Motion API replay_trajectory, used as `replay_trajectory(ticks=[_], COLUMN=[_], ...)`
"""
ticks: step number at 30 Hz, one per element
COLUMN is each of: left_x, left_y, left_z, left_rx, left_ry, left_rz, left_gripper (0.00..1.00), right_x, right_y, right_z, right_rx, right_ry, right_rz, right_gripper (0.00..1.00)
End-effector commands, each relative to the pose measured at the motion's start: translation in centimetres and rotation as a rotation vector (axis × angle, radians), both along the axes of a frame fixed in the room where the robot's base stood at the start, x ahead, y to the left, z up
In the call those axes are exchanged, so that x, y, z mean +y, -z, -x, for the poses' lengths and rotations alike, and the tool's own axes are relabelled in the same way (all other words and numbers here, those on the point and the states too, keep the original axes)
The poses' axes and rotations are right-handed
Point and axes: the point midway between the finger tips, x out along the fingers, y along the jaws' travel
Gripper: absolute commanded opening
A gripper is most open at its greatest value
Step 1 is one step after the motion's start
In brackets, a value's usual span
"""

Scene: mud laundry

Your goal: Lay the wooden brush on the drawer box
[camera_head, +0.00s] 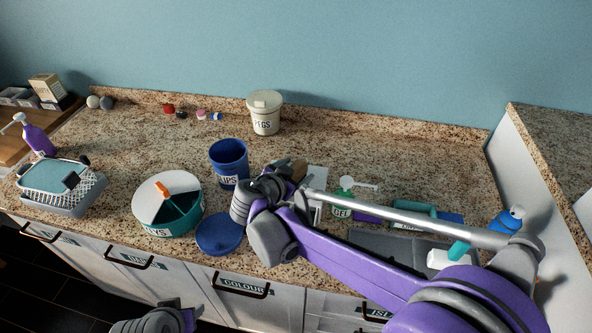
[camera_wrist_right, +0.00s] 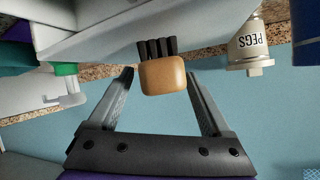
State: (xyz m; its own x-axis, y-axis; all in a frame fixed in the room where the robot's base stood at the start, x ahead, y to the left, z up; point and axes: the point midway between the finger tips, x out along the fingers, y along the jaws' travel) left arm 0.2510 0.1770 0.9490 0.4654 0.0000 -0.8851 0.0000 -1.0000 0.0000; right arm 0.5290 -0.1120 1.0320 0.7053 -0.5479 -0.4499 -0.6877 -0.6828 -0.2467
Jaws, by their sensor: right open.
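The wooden brush shows in the right wrist view as a tan wooden block (camera_wrist_right: 163,76) with dark bristles, between and just beyond my right fingertips (camera_wrist_right: 158,74). The fingers stand apart with gaps beside it. In the head view a tan piece of the brush (camera_head: 299,170) shows beside my right gripper (camera_head: 272,183), mostly hidden by it. A pale box-like thing (camera_head: 316,186), perhaps the drawer box, stands behind my right arm; I cannot tell for sure. My left gripper (camera_head: 160,321) is at the bottom edge, cut off, and its fingers are unclear.
A blue cup (camera_head: 229,164), a PEGS tub (camera_head: 265,113), a round divided tub (camera_head: 168,207) and a blue round lid (camera_head: 219,234) surround the gripper. A GEL bottle (camera_head: 342,204) stands right of it. The counter at the back right is clear.

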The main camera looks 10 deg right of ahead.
Motion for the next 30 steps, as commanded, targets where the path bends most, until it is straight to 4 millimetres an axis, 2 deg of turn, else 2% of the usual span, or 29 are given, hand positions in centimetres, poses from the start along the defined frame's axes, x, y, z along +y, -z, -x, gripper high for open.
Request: replay_trajectory(ticks=[7, 21, 30], left_x=[0.0, 0.0, 0.0], left_y=[-0.1, 0.1, 0.2], left_z=[0.0, 0.0, 0.1], left_rx=[-0.001, 0.001, 0.001], left_ry=[0.000, 0.000, 0.000], left_rz=[0.000, 0.000, 0.000], left_gripper=[0.50, 0.50, 0.50], right_x=[0.5, 5.5, 6.6], right_y=[-0.6, -4.7, -5.6], right_z=[0.5, 7.0, 8.5], right_rx=[0.000, 0.000, 0.000], right_ry=[-0.002, -0.003, -0.001], right_rz=[0.000, 0.000, 0.000], right_gripper=[0.83, 0.83, 0.83])
